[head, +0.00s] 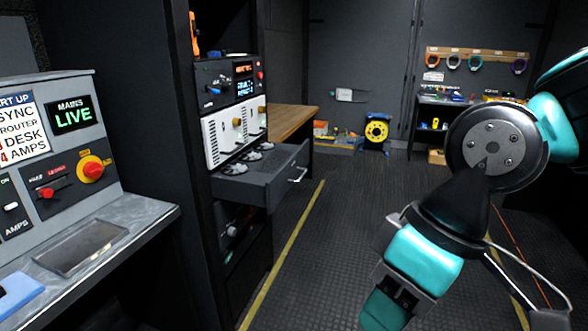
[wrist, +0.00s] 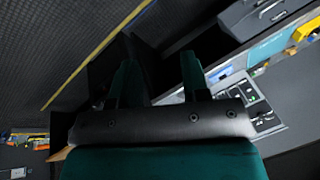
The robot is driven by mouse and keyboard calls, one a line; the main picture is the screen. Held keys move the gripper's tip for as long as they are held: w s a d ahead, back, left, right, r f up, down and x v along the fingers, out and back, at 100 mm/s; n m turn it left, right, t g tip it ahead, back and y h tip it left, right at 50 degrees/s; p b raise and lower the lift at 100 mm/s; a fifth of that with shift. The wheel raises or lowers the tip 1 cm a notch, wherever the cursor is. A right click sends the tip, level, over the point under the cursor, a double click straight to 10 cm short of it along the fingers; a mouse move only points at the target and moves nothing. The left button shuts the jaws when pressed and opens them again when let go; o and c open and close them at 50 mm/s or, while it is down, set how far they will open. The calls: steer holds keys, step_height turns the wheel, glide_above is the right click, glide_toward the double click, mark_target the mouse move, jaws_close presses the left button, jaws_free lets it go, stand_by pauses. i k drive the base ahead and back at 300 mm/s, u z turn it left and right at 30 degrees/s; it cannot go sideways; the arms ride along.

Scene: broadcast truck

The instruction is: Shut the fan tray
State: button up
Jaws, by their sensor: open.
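The fan tray (head: 252,185) is a dark grey drawer pulled well out of the equipment rack, below the white-fronted unit. Its front has a light metal handle (head: 298,174), and several small round fans show at its inner end. My gripper (head: 384,305) is at the lower middle right of the head view, pointing down, nearer the camera and apart from the tray. In the wrist view my gripper (wrist: 160,75) shows two teal fingers spread apart with nothing between them. I cannot make out the tray for certain in the wrist view.
A control desk (head: 110,235) with a LIVE display stands close at the left. Dark rack posts frame the rack. A wooden bench (head: 292,120) stands behind the tray. The floor (head: 335,225) between the rack and my arm is clear.

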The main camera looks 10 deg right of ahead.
mark_target(261, 174)
steer(key=i, duration=0.75)
steer(key=k, duration=0.55)
steer(key=z, duration=0.55)
steer(key=i, duration=1.25)
steer(key=u, duration=0.75)
